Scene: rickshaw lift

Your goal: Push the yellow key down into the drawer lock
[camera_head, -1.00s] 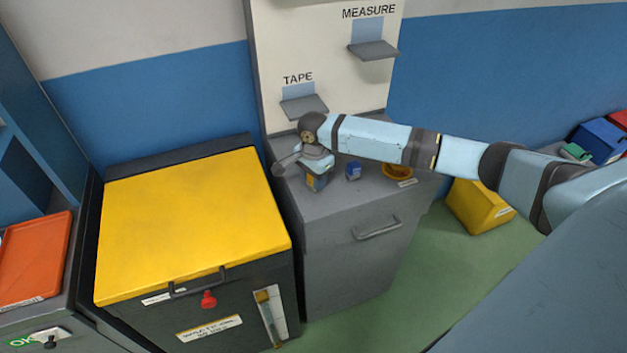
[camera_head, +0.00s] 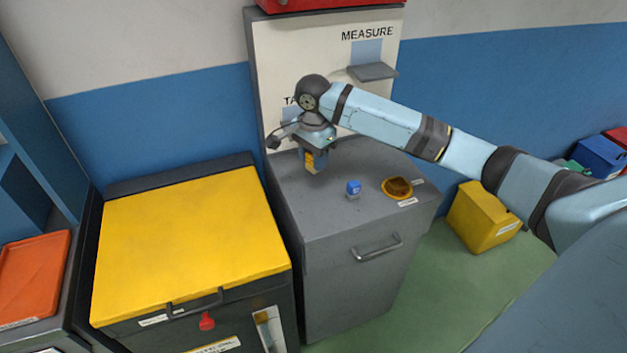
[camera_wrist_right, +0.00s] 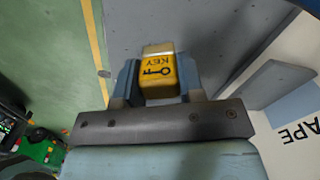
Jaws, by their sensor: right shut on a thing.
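The yellow key (camera_wrist_right: 158,72) is a block with a black key symbol and the word KEY. My right gripper (camera_wrist_right: 157,82) is shut on it, one finger on each side, in the right wrist view. In the head view the right gripper (camera_head: 312,158) holds the key (camera_head: 310,162) above the left part of the grey cabinet's top (camera_head: 330,205). The cabinet has a drawer handle (camera_head: 377,248) on its front. I cannot make out the drawer lock for certain. My left gripper is not in view.
A small blue block (camera_head: 353,188) and an orange dish (camera_head: 397,188) sit on the cabinet top, right of the gripper. A yellow-lidded box (camera_head: 190,230) stands to the left. A back panel with a MEASURE shelf (camera_head: 372,71) rises behind; the arm covers part of the TAPE sign.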

